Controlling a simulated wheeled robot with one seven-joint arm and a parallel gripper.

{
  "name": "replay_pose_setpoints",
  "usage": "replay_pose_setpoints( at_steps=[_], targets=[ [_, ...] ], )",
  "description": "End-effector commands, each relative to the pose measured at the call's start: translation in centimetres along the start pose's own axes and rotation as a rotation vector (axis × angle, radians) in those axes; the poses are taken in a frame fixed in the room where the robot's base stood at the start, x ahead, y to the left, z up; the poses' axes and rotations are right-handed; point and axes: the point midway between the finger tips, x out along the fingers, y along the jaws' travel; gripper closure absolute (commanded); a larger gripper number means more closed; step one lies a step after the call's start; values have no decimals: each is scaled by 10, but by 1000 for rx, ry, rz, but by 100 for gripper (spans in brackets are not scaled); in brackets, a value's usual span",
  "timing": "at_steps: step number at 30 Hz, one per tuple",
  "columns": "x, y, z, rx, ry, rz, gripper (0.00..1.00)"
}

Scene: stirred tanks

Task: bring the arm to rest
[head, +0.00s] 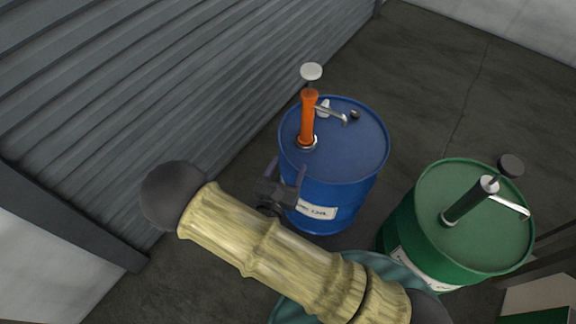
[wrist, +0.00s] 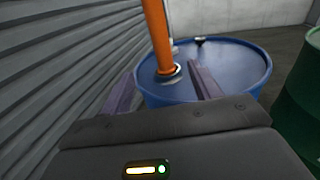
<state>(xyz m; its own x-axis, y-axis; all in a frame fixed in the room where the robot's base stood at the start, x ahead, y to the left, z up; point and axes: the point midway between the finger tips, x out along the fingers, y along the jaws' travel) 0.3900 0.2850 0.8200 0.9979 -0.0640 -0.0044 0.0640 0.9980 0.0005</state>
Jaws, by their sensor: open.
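My gripper (head: 286,178) is at the near left side of a blue drum (head: 357,165) in the head view, with its fingers pointing toward the drum. In the wrist view the two fingers of my gripper (wrist: 162,80) are spread apart with nothing held between them. The blue drum (wrist: 235,70) lies beyond them there, with the base of an orange hand pump (wrist: 156,35) seen between the fingers. My arm reaches across the lower middle of the head view in a pale yellow sleeve. I cannot tell whether a finger touches the drum.
The orange pump (head: 308,115) stands upright on the blue drum, with a white knob and a metal spout. A green drum (head: 470,245) with a dark pump (head: 468,200) stands to the right. A ribbed grey wall (head: 150,90) runs along the left. Floor (head: 420,60) is clear behind the drums.

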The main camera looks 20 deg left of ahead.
Motion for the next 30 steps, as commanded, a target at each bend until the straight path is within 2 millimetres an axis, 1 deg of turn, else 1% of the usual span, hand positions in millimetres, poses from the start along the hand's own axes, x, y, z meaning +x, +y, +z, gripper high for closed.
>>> replay_pose_setpoints(
  at_steps=[20,22,23,26,29,30],
  targets=[
    [0,0,0,0,0,-1,38],
    [2,-3,2,5,2,-17,38],
    [4,-7,5,9,4,-33,38],
    [14,-30,18,41,22,-142,38],
    [26,-70,37,106,59,-334,38],
    [30,-90,46,138,78,-427,38]
  ],
)
